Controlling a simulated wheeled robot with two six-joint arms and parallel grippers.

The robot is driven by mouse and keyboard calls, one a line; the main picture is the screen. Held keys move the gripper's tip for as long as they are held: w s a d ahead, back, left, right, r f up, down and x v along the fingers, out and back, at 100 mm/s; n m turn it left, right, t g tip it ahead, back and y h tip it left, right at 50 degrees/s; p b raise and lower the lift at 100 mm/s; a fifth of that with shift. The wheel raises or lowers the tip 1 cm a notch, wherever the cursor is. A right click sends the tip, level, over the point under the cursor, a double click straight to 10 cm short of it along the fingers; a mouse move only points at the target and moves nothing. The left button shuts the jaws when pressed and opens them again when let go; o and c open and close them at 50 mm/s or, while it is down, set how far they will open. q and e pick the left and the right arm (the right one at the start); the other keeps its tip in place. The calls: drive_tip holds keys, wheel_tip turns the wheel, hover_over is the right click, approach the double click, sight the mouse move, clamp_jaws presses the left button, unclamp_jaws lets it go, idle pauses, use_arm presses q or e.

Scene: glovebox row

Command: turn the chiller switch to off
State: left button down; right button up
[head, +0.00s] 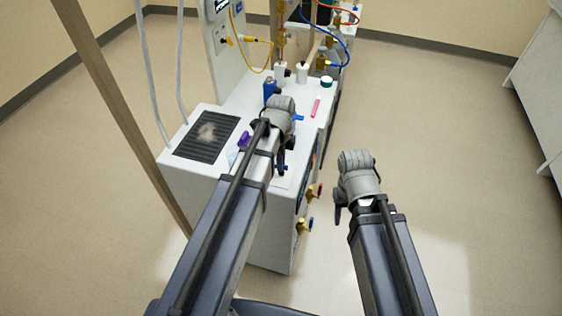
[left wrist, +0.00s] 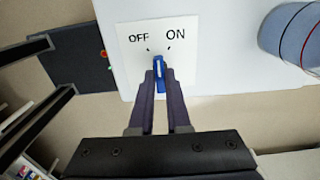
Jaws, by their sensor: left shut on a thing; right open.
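The chiller switch is a blue lever (left wrist: 158,72) on a white plate (left wrist: 130,67) printed OFF on the left and ON on the right. Its upper end stands between the two marks; I cannot tell which mark it lines up with. My left gripper (left wrist: 160,82) is shut on the lever, one dark finger on each side. In the head view, my left arm reaches over the white bench and hides the switch. My right gripper (head: 340,208) is open and empty, in the air to the right of the bench.
The white bench (head: 262,235) carries a dark grille (head: 206,137), a pink item (head: 316,108) and several bottles. Brass valves (head: 303,226) stick out from its right side. A brown post (head: 120,110) stands at the left. The floor to the right is clear.

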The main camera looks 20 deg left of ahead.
use_arm(q)
drive_tip(key=shift+n, duration=3)
drive_tip(key=c, duration=0.9)
unclamp_jaws()
wheel_tip(320, 180, up, 8)
drive_tip(key=p, duration=0.8)
drive_tip(key=shift+f, duration=0.1)
